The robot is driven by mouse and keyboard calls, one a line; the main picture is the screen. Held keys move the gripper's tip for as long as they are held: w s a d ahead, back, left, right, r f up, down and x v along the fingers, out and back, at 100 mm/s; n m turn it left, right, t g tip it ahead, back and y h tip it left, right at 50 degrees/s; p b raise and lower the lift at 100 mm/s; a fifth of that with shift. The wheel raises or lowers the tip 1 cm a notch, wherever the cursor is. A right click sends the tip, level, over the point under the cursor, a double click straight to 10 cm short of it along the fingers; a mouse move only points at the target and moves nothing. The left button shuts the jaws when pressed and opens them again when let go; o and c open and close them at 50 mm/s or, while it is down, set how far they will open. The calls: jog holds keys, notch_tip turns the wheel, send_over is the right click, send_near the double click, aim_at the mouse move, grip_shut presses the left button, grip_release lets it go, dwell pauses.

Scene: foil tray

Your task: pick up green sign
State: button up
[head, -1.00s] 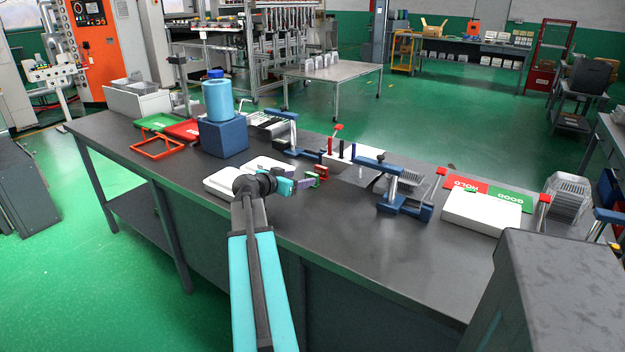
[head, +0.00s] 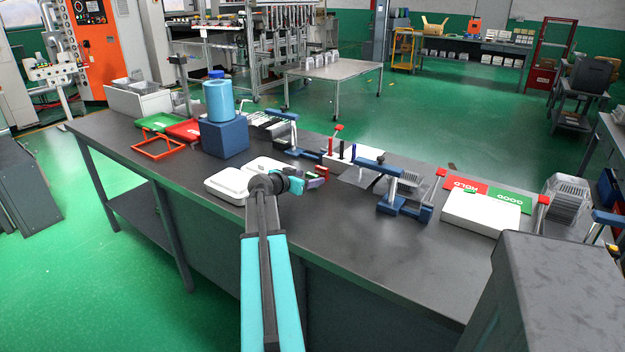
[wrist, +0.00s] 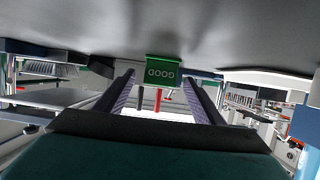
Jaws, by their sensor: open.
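A small green sign (wrist: 163,72) reading GOOD appears upside down in the wrist view, between the tips of my two fingers and ahead of them. I cannot tell whether it touches either finger. In the head view my gripper (head: 315,179) is low over the middle of the bench, at the small red pieces (head: 320,170); it hides most of the small sign there. My gripper is open with nothing held. A larger flat green GOOD panel (head: 510,200) lies at the right of the bench, and another green panel (head: 157,121) lies at the far left.
White trays (head: 226,184) lie just left of my gripper. A white pen block (head: 362,157) and a blue clamp (head: 398,200) stand to its right. A blue cube with a cylinder (head: 223,138) stands behind left. The bench front (head: 350,240) is clear.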

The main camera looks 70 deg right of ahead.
jog(key=shift+s+d+f, duration=0.1)
jog(key=shift+d+f, duration=0.1)
jog(key=shift+d, duration=0.3)
jog(key=c, duration=1.1)
